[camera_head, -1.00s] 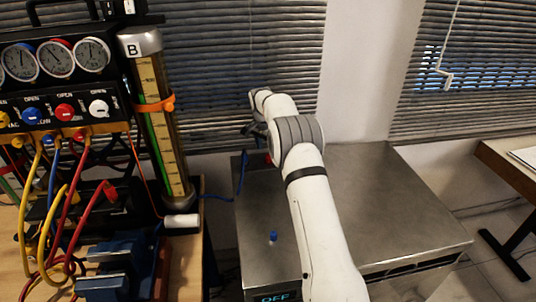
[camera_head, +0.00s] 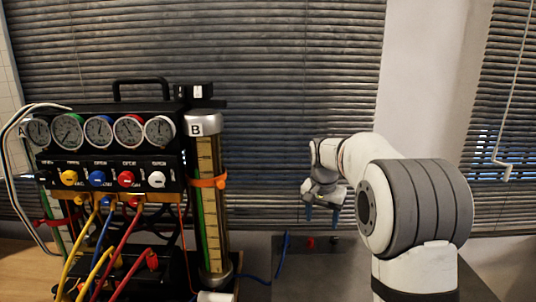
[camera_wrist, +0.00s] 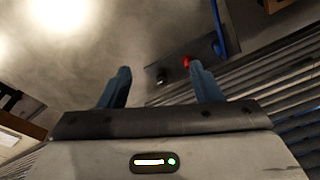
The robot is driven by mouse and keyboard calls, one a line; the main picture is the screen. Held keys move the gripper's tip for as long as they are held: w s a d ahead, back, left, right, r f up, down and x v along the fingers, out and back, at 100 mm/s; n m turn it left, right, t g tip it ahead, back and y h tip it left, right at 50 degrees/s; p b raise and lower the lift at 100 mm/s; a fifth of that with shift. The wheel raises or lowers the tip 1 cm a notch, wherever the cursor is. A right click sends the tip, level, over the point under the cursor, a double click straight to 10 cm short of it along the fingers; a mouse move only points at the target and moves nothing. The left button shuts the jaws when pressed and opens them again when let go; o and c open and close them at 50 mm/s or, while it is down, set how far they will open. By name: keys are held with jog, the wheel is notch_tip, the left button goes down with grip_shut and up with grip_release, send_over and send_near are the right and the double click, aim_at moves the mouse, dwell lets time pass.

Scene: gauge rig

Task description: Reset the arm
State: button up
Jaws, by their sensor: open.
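My gripper (camera_head: 322,212) is at the end of my white arm, right of centre in the head view, pointing down above the metal cabinet top (camera_head: 345,270). In the wrist view its two blue-grey fingers (camera_wrist: 160,85) stand apart with nothing between them. It is open and empty, clear of the rig.
The gauge rig (camera_head: 107,165) with dials, coloured knobs and hoses stands at the left. A tall cylinder marked B (camera_head: 208,200) with an orange clamp stands beside it. A small red part (camera_head: 311,242) and a blue hose (camera_head: 284,250) are below my gripper. Window blinds (camera_head: 290,80) close off the back.

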jog(key=s+f+n, duration=0.1)
jog(key=s+n, duration=0.2)
jog(key=s, duration=1.4)
jog(key=s+f+n+t, duration=0.1)
jog(key=s+n, duration=0.1)
jog(key=s, duration=1.4)
jog(key=shift+s+f+n+y, duration=0.4)
jog(key=shift+a, duration=0.1)
